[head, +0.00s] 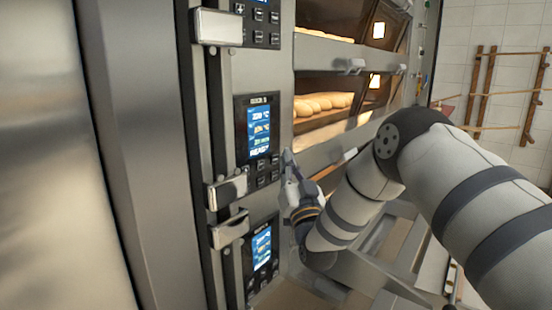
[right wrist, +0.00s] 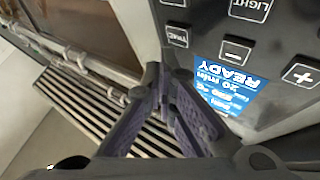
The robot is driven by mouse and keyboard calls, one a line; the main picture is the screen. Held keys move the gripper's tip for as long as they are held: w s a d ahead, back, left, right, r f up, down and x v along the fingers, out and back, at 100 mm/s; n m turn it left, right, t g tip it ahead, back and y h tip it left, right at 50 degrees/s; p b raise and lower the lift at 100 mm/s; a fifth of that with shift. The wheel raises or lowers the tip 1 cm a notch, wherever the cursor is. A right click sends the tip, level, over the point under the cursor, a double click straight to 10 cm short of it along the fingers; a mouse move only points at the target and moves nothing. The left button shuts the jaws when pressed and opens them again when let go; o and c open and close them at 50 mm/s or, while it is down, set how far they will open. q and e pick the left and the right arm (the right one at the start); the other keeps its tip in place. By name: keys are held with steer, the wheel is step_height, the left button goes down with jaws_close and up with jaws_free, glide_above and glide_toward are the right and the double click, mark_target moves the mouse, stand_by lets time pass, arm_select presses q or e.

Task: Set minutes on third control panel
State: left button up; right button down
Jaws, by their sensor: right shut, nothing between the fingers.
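Several black control panels are stacked on the steel oven front. In the head view, the middle panel (head: 258,130) has a lit blue screen, with buttons below it. A lower panel (head: 262,250) also has a lit screen. Their deck numbers are too small to read surely. My right gripper (head: 288,160) is shut and empty beside the middle panel's buttons, to their right. In the right wrist view, its fingertips (right wrist: 160,82) are near upside-down TIME (right wrist: 177,37), minus (right wrist: 236,50) and plus (right wrist: 301,74) buttons. The screen (right wrist: 222,88) there reads 20 min and READY. Contact cannot be told.
Metal handles (head: 228,190) stick out left of the panels. Oven decks (head: 322,104) with loaves lie behind glass to the right. Part of a top panel (head: 262,22) shows. My right arm covers the lower right. A wooden rack (head: 488,85) stands at the far wall.

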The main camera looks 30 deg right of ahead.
steer(key=shift+w+f, duration=0.1)
steer(key=shift+f, duration=0.05)
stand_by(0.3)
steer(key=shift+w+a, duration=0.15)
steer(key=shift+w, duration=0.15)
steer(key=shift+w+a, duration=0.15)
steer(key=shift+w, duration=0.2)
stand_by(0.5)
stand_by(0.3)
steer(key=shift+s+d+p, duration=0.3)
steer(key=shift+s, duration=0.45)
